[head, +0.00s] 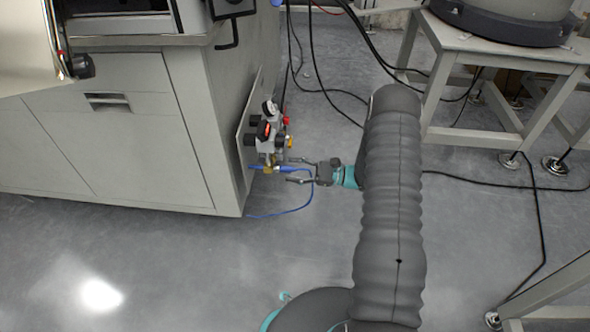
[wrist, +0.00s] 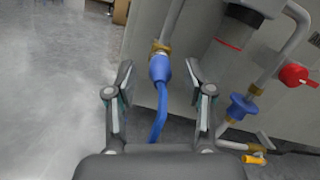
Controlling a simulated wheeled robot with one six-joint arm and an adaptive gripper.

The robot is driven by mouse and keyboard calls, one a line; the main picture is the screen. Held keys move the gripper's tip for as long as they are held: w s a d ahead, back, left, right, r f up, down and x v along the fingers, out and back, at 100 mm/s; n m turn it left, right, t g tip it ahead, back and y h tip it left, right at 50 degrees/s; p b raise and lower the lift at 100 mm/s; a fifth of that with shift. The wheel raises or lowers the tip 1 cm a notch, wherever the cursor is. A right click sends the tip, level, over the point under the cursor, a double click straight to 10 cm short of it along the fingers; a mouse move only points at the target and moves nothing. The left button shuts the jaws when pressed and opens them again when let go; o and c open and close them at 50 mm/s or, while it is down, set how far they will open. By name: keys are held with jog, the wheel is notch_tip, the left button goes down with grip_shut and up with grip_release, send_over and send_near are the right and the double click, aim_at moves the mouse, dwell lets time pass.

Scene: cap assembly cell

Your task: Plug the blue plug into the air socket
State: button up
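The blue plug (wrist: 160,68) stands in the wrist view between my open fingers, with a visible gap on both sides. Its upper end meets a brass fitting (wrist: 160,47), which looks like the air socket, under a grey pipe; how deep it sits I cannot tell. A blue hose (wrist: 158,122) hangs from its lower end towards my palm. My gripper (wrist: 159,72) is open and holds nothing. In the head view my gripper (head: 298,171) points left at the valve assembly, its fingers around or just beside the blue plug (head: 284,169).
The valve assembly (head: 268,137) is on a plate on the grey cabinet's side. A red knob (wrist: 296,75) and a blue fitting (wrist: 242,107) lie right of my fingers. Black cables (head: 316,75) hang behind. The floor (head: 120,255) in front is clear.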

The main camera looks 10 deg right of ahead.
jog(key=v, duration=1.2)
dwell(0.4)
jog(key=s+a+f+g+h, duration=0.2)
jog(key=s+f+g, duration=0.2)
jog(key=s+f, duration=0.15)
jog(key=s+r+n+g+h, duration=0.3)
jog(key=s+r, duration=0.1)
jog(key=s, duration=0.1)
jog(key=s+a+r+n+t+h+p, duration=0.2)
jog(key=s+r+n+h+p, duration=0.1)
jog(key=r, duration=1.1)
jog(key=s+a+r+n+t+h+p, duration=0.2)
jog(key=s+r+n+h, duration=0.4)
jog(key=r, duration=0.8)
jog(key=s+a+r+n+t+h+p, duration=0.3)
jog(key=s+r, duration=0.5)
jog(key=r, duration=0.6)
jog(key=shift+a+r+n+h+p, duration=0.3)
jog(key=shift+a+n+h+p, duration=0.4)
jog(key=shift+n+h+p, duration=0.15)
